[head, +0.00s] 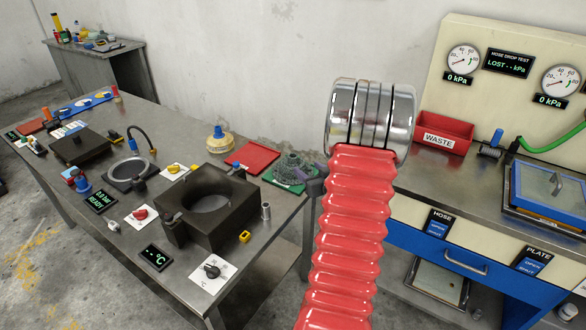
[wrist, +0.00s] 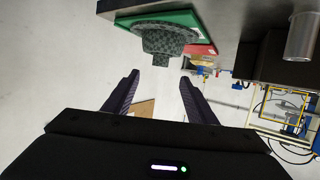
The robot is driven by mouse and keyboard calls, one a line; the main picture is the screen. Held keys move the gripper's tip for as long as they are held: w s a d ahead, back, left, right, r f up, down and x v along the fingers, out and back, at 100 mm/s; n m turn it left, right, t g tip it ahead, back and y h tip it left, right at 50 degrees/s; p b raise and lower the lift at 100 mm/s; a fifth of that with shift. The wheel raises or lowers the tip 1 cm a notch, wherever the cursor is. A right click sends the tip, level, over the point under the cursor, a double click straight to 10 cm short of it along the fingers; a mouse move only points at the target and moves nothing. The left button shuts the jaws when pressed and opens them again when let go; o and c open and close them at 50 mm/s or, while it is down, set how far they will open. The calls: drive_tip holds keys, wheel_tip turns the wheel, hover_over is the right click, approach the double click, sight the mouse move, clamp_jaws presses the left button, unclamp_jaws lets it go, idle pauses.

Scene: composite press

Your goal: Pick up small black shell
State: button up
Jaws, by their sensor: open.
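The small black shell (head: 290,166) is a dark, woven-looking dome with a flared rim. In the wrist view the picture looks upside down, and the shell (wrist: 163,40) shows below the green mat (wrist: 127,20), narrow end towards my fingers. My gripper (wrist: 160,80) is open and empty, its two dark fingers apart, with the shell just beyond the fingertips. In the head view my gripper (head: 314,180) shows beside the mat's right side, partly hidden by my red arm.
A red mat (head: 252,158) lies just left of the green one. The right bench carries a red waste bin (head: 444,127). A gap separates the benches.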

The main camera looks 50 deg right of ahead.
sight(295, 159)
drive_tip(key=x, duration=0.7)
drive_tip(key=shift+x, duration=2.55)
drive_tip(key=shift+r, duration=0.1)
clamp_jaws()
